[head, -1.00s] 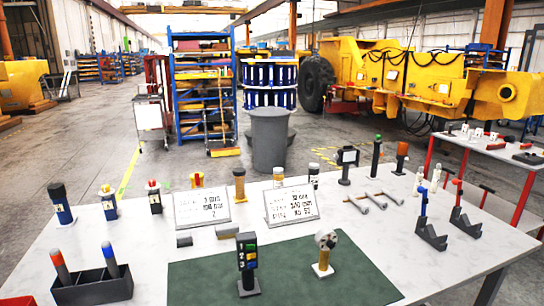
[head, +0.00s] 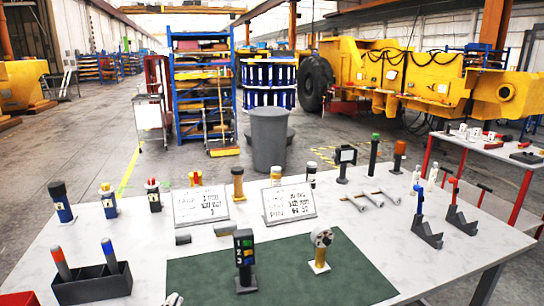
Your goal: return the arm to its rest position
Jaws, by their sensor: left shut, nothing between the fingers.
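Only a small part of my left gripper (head: 174,299) shows, at the bottom edge of the head view, by the left front corner of the green mat (head: 290,281). It is shut with nothing held. Most of it and its arm are out of the frame. My right gripper is not in view.
Several small posts line the back. Much of the mat is bare.

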